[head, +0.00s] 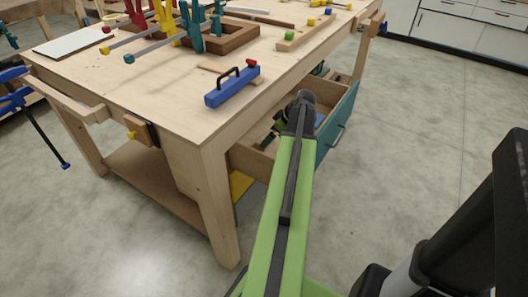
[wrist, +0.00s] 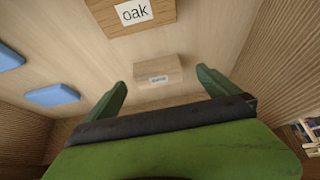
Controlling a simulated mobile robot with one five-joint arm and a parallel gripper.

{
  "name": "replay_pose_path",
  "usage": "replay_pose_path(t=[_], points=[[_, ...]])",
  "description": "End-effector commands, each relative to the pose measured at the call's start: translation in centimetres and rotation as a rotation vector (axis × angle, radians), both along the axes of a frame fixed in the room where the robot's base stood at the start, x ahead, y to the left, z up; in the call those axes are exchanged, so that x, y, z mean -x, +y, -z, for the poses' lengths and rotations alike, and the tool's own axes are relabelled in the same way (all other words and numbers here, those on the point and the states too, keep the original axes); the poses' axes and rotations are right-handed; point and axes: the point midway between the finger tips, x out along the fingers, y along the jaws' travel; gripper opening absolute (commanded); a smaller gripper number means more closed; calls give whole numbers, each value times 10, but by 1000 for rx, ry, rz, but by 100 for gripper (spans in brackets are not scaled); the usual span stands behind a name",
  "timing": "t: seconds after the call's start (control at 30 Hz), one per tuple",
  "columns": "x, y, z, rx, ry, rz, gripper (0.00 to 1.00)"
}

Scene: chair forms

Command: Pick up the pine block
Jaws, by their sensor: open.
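In the wrist view a pale wooden block (wrist: 157,68) lies on the drawer floor, its small white label too blurred to read. Behind it is a browner block (wrist: 150,17) labelled "oak", cut by the top edge. No label that I can read says pine. My gripper (wrist: 163,86) is open, its two green fingers apart with nothing between them. The pale block is beyond the fingertips, within the span between them. In the head view my arm reaches into the open drawer (head: 335,130); the arm and drawer side hide the blocks there.
Blue pieces (wrist: 52,95) lie left in the drawer, whose walls stand close on both sides. The workbench top (head: 165,95) overhangs the drawer's back. A blue tool with a black handle (head: 232,87) lies near the bench edge. The floor (head: 420,150) to the right is clear.

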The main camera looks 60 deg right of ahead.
Motion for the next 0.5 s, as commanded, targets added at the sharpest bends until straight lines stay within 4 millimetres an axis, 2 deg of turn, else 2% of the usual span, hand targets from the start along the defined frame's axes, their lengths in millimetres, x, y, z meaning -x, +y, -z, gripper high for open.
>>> replay_pose_path(t=[0.03, 0.13, 0.23, 0.5], points=[[-2, 0, 6, 0, 0, 0, 100], [-2, -1, 3, 0, 0, 1, 100], [-6, -2, 10, 0, 0, 1, 100], [-32, -7, 47, 0, 0, 1, 100]])
